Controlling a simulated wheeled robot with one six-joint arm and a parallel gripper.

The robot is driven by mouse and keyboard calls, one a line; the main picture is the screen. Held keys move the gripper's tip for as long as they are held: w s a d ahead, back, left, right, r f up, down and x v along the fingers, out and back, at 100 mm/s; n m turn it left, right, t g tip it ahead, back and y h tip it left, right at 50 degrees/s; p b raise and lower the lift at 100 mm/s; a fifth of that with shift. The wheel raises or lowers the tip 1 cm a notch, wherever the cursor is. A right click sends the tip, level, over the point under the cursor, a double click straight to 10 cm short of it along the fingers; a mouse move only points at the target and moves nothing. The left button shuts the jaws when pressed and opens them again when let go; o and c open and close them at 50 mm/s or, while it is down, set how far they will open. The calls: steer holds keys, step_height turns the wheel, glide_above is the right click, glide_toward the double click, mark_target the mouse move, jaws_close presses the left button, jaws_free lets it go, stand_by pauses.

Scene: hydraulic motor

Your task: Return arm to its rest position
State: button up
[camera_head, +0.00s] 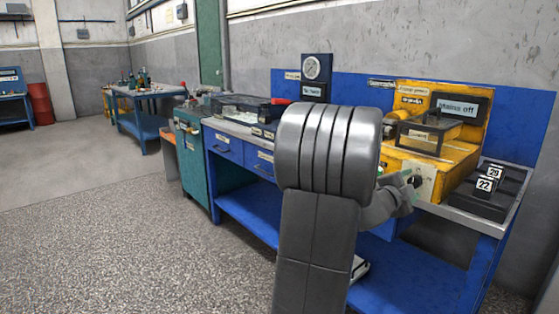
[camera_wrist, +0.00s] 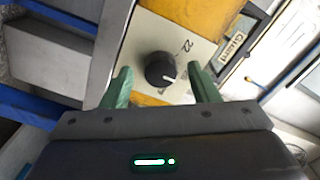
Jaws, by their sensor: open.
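My gripper (camera_wrist: 162,92) shows in the wrist view with its two green fingers apart. A round black knob (camera_wrist: 160,69) on a pale plate marked "22" lies in view between the fingers. The fingers do not appear to touch it, though the exact depth is hard to tell. In the head view my grey arm fills the middle and reaches right, toward the pale plate (camera_head: 420,181) on the front of a yellow machine (camera_head: 460,158). My gripper (camera_head: 408,180) is small there and partly hidden behind my arm.
The machine stands on a blue workbench (camera_head: 243,205) against the wall. A dark tray (camera_head: 486,203) with blocks numbered 20 and 22 is at its right. A gauge (camera_head: 312,67) is on a panel behind. The speckled floor (camera_head: 110,235) at the left is clear.

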steer(key=p+v, duration=0.2)
steer(key=v, duration=1.1)
steer(key=w+d+n, duration=0.1)
steer(key=w+d, duration=0.4)
steer(key=d, duration=0.2)
steer(key=w+d+n, duration=0.1)
steer(key=w+d, duration=0.2)
steer(key=shift+w+d+r+n, duration=0.2)
steer(key=shift+w+r+n, duration=0.1)
steer(key=shift+w, duration=0.1)
steer(key=s+a+n+p, duration=0.6)
steer(key=s+a+n, duration=0.1)
steer(key=a+n, duration=0.1)
steer(key=shift+s+a+f+n, duration=0.15)
steer(key=shift+f+n, duration=0.15)
steer(key=shift+n, duration=0.4)
